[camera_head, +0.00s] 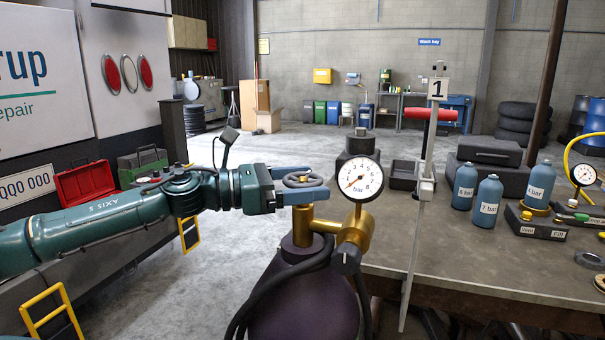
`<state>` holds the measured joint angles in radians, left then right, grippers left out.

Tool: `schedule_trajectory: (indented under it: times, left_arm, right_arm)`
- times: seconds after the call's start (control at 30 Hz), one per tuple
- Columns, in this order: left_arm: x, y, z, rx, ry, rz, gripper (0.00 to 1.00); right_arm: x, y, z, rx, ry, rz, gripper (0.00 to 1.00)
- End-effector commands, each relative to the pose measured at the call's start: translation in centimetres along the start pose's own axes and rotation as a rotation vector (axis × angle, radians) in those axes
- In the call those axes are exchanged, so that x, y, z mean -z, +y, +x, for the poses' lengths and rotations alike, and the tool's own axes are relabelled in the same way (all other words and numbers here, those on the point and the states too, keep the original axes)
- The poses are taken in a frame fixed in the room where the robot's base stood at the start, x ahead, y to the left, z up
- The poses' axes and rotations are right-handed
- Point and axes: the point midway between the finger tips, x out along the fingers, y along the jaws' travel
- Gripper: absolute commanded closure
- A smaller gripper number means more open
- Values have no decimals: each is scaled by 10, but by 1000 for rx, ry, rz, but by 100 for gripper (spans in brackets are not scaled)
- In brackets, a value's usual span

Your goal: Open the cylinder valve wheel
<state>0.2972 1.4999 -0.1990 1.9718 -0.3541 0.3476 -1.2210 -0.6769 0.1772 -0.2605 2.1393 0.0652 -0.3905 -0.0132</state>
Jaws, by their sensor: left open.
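The valve wheel (301,180) is a small spoked handwheel on top of the brass valve (303,225) of a dark purple gas cylinder (305,305). My left gripper (313,187) comes in from the left at wheel height. Its blue fingers are open, with the wheel at or between them; I cannot tell whether they touch it. A round white gauge (360,179) stands on the brass regulator to the right, its needle toward the low end. A dark knob (346,261) sits below the gauge. My right gripper is out of view.
A black hose (262,295) loops around the cylinder's neck. A workbench (470,255) stands to the right, with an upright metal rod (418,240) at its near edge. Blue bottles marked 6 bar (465,187), 7 bar (487,192) and 4 bar (538,185) stand on it.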

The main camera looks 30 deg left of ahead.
Motion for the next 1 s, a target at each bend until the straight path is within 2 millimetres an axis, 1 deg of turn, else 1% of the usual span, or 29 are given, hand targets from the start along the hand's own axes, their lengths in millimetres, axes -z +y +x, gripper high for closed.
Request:
schedule_trajectory:
  times: [0.17, 0.2, 0.73, 1.0]
  left_arm:
    - [1, 0, 0, 0, 0, 0, 15]
    - [1, 0, 0, 0, 0, 0, 17]
    - [0, 0, 0, 0, 0, 0, 59]
    - [0, 0, 0, -11, 2, 2, 59]
  right_arm:
    - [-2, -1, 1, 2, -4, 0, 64]
    - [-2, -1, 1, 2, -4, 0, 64]
    - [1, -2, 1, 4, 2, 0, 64]
    - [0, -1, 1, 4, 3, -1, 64]
